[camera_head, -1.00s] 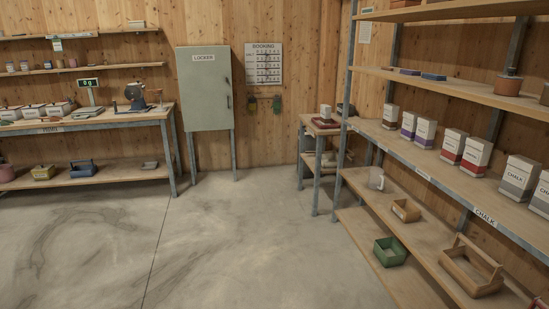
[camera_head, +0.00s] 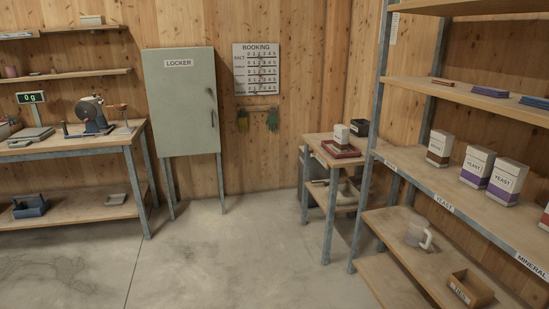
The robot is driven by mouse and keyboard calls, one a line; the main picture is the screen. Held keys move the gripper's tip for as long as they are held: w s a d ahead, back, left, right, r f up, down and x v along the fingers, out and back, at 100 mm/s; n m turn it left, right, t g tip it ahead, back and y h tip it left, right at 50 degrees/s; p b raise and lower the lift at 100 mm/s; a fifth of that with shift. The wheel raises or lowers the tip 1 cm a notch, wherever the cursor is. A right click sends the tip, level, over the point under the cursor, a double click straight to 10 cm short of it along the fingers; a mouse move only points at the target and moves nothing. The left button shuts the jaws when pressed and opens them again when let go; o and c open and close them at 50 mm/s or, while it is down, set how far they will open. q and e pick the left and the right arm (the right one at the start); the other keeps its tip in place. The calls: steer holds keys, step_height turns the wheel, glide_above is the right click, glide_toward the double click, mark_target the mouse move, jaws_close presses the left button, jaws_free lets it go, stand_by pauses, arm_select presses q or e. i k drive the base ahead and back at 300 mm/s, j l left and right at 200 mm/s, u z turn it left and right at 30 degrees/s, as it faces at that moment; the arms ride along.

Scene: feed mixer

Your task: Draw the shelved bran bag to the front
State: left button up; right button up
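No label reading bran is legible. A white bag with a brown band (camera_head: 440,148) stands upright at the far end of the right shelf's middle board (camera_head: 470,203), set back from its front edge; its print is too small to read. Two white and purple yeast bags (camera_head: 477,166) (camera_head: 507,181) stand nearer on the same board. Another small white and brown bag (camera_head: 341,135) stands in a red tray (camera_head: 341,150) on the side table. Neither of my grippers is in view.
The side table (camera_head: 318,140) stands beyond the shelf's far post. A clear jug (camera_head: 417,236) and a wooden box (camera_head: 470,289) are on the lower board. A locker (camera_head: 183,105) and a workbench (camera_head: 70,143) stand at left. The concrete floor (camera_head: 230,260) between is clear.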

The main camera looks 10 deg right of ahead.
mark_target(440, 146)
steer(key=i+z, duration=0.1)
steer(key=i, duration=0.55)
steer(key=i+j, duration=0.15)
steer(key=i, duration=0.45)
steer(key=i+z, duration=0.15)
steer(key=i, duration=0.5)
steer(key=i+j+z, duration=0.15)
steer(key=i+z, duration=0.25)
steer(key=i+j+z, duration=1)
steer(key=j+z, duration=0.15)
